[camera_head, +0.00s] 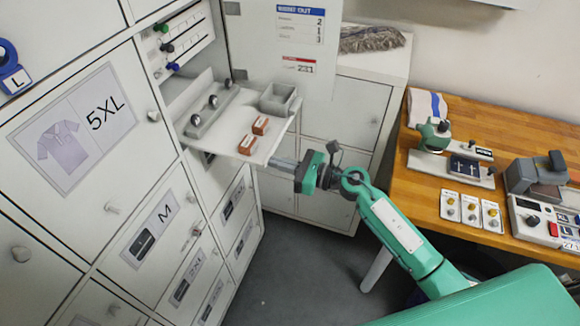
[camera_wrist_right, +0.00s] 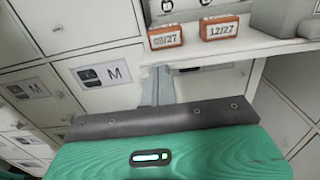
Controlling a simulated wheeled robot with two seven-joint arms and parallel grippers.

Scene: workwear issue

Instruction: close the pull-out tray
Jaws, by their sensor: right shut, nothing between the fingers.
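The pull-out tray (camera_head: 220,135) is a white shelf that stands out from the open locker compartment in the head view. It carries a grey holder with round pieces (camera_head: 211,108), a small grey open box (camera_head: 278,99) and two orange-brown blocks (camera_head: 254,133). My right gripper (camera_head: 275,163) is shut and empty, its fingertips at the tray's front edge, just under the blocks. In the right wrist view the fingers (camera_wrist_right: 158,85) point at the tray's edge (camera_wrist_right: 240,50); whether they touch it I cannot tell. My left gripper is not in view.
White lockers with labels, such as 5XL (camera_head: 85,125), and round knobs fill the left. An open door (camera_head: 300,50) with a notice stands behind the tray. A wooden table (camera_head: 420,205) with tools and cards is at the right. Grey floor (camera_head: 300,270) is clear below.

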